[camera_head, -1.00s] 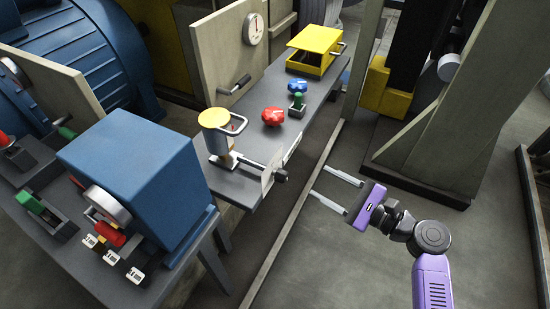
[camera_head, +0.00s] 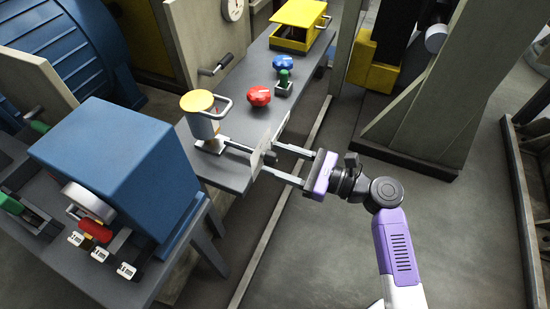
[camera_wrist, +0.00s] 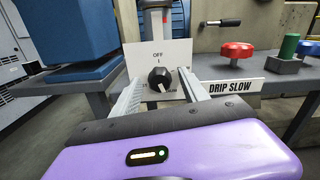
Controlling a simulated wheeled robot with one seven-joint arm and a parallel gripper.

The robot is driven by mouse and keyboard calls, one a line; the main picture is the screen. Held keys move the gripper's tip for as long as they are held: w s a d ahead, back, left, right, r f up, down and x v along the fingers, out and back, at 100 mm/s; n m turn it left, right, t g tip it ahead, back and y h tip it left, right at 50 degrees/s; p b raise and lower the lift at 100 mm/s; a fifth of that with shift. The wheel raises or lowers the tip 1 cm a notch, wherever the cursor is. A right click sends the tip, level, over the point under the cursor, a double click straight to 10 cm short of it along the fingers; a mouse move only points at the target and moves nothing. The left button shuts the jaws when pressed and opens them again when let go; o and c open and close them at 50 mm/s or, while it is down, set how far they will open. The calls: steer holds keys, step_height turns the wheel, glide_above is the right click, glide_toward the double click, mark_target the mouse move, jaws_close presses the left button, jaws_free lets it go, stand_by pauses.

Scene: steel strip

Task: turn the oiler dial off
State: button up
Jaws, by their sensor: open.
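The oiler dial is a black round knob (camera_wrist: 160,79) on a white plate (camera_wrist: 143,57) marked OFF at the top, seen in the wrist view. A light mark shows on the knob's lower part; lettering below it is largely hidden. In the head view the plate (camera_head: 262,151) stands at the front edge of the bench, below the yellow-topped oiler cup (camera_head: 200,118). My gripper (camera_head: 270,158) is open, with its fingers reaching to the plate. In the wrist view the fingers lie left and right of the knob, with gaps visible.
A red knob (camera_head: 259,96), a blue knob (camera_head: 283,63) and a green-handled switch (camera_head: 284,82) stand on the bench (camera_head: 232,85). A yellow box (camera_head: 299,28) is at its far end. A blue box (camera_head: 117,165) is at left. A DRIP SLOW sign (camera_wrist: 232,87) is right of the dial.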

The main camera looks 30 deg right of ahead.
steer(key=shift+w+a, duration=0.35)
steer(key=shift+w, duration=0.1)
jaws_close()
